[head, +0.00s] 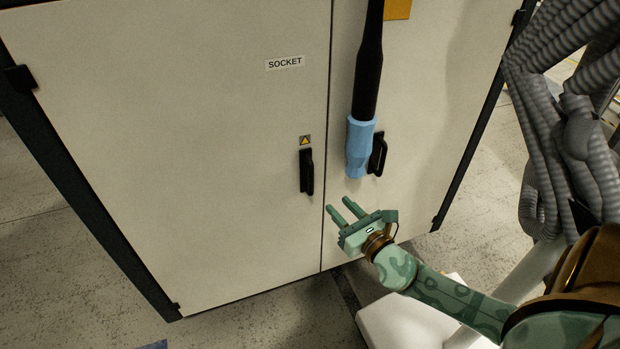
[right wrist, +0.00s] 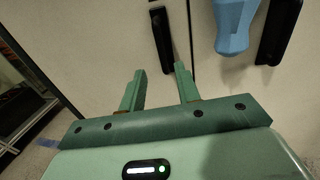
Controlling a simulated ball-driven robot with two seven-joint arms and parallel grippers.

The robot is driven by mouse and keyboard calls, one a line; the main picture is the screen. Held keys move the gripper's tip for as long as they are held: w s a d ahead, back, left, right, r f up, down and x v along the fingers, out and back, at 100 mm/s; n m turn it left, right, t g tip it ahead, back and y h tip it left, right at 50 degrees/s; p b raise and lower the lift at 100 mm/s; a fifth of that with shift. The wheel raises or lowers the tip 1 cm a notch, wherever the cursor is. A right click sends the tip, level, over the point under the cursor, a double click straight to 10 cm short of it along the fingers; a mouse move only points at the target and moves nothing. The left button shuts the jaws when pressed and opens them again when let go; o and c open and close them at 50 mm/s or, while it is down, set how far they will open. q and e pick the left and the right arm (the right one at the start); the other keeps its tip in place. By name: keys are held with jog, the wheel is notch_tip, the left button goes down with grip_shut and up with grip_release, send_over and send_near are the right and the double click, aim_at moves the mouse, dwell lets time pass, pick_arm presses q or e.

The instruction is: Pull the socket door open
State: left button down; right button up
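The socket door (head: 200,150) is the large cream left door of the cabinet, with a "SOCKET" label (head: 285,63) near its upper right. It looks closed, meeting the right door at a dark seam. Its black handle (head: 306,172) is on the right side, below a yellow warning sticker (head: 305,141). The handle also shows at the top of the right wrist view (right wrist: 162,42). My right gripper (head: 341,206) is open and empty, below and to the right of the handle and apart from it. In the right wrist view its fingers (right wrist: 158,88) point up toward the handle. My left gripper is not in view.
Grey corrugated hoses (head: 560,120) fill the right side. Concrete floor (head: 60,270) is clear at the lower left.

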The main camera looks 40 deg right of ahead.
aim_at(313, 178)
jog(key=w, duration=0.4)
jog(key=w+b, duration=0.1)
jog(key=w, duration=0.8)
jog(key=shift+w+d, duration=0.35)
jog(key=shift+d, duration=0.05)
grip_shut()
